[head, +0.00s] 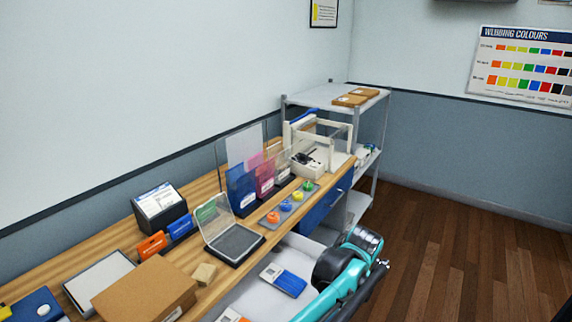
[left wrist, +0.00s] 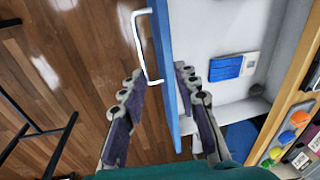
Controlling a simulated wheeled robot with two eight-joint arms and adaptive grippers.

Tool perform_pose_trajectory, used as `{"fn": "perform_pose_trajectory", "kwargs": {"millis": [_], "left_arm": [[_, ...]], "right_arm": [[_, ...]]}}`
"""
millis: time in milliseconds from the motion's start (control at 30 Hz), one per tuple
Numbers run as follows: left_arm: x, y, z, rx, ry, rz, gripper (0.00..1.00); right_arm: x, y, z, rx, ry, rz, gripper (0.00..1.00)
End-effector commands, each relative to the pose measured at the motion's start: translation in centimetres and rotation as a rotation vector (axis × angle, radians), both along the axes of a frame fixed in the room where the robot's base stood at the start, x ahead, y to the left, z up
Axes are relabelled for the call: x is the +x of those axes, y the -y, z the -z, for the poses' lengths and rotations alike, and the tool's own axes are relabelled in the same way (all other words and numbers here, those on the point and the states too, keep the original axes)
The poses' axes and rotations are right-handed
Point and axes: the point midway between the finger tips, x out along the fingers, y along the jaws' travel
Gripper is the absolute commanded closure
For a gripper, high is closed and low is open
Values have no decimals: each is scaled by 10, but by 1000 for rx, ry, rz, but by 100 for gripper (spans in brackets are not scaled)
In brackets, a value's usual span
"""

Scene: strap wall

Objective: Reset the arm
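My left arm's teal and black links come in at the bottom of the head view, beside a pulled-out drawer (head: 258,294). The left gripper (left wrist: 157,76) shows in the left wrist view with its two fingers apart. The drawer's blue front panel (left wrist: 165,50) with a white bar handle (left wrist: 138,45) runs through the gap between the fingers in that picture. I cannot tell whether the fingers touch it. Most of this gripper is hidden in the head view. My right gripper is in neither view.
The drawer holds a blue-and-white pack (head: 283,279). The wooden bench (head: 190,254) carries a cardboard box (head: 145,291), an open clear-lidded case (head: 233,243) and coloured round pieces (head: 285,205). A metal shelf rack (head: 375,150) stands at the far end. The wooden floor (head: 450,240) at right is clear.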

Motion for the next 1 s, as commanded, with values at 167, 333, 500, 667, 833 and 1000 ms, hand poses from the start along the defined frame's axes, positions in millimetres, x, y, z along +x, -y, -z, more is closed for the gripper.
{"fn": "perform_pose_trajectory", "kwargs": {"millis": [167,333,500,667,833,1000], "left_arm": [[-8,-97,-40,-93,78,-111,69],[-35,-178,-61,-172,172,-214,69],[-75,-247,-63,-236,282,-318,69],[-114,-295,-50,-277,389,-410,69],[-140,-322,-34,-299,469,-475,69],[-148,-330,-28,-305,500,-496,69]], "right_arm": [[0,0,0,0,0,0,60],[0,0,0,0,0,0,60],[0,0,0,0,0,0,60],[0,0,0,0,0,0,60],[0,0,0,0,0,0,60],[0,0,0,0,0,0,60]]}}
